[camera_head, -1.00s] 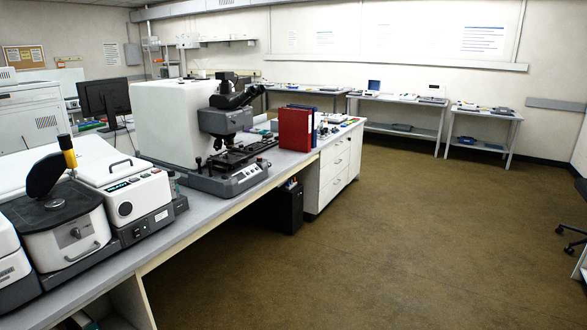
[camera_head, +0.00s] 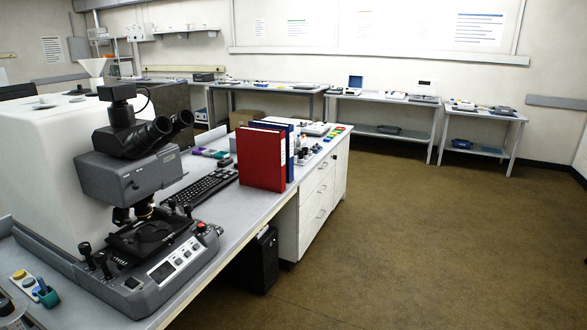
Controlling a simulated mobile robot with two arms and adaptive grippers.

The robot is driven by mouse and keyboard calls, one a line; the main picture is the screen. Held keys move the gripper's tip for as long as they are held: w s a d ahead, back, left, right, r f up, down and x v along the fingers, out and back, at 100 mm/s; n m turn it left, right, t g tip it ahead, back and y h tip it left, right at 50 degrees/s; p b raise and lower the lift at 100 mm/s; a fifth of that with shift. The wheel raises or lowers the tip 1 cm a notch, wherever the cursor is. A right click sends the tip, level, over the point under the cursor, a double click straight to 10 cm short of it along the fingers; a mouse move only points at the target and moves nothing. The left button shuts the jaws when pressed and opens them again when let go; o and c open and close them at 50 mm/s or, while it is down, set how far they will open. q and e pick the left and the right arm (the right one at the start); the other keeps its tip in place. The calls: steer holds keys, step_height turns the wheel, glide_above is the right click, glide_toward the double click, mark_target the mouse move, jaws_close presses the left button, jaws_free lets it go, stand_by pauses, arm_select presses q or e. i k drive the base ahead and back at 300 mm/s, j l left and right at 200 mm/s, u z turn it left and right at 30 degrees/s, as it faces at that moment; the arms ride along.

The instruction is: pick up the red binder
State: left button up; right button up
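The red binder (camera_head: 261,159) stands upright on the long grey bench (camera_head: 222,221), near its front edge and above the white drawer unit. A blue binder (camera_head: 288,145) stands upright right behind it and is partly hidden by it. Neither of my grippers shows in the head view.
The microscope (camera_head: 130,170) with its dark control base stands on the bench at the left. A black keyboard (camera_head: 205,188) lies left of the red binder. A black computer case (camera_head: 262,260) stands under the bench. The brown floor (camera_head: 400,240) to the right is open.

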mark_target(262, 152)
steer(key=i+z, duration=0.15)
steer(key=i, duration=1.3)
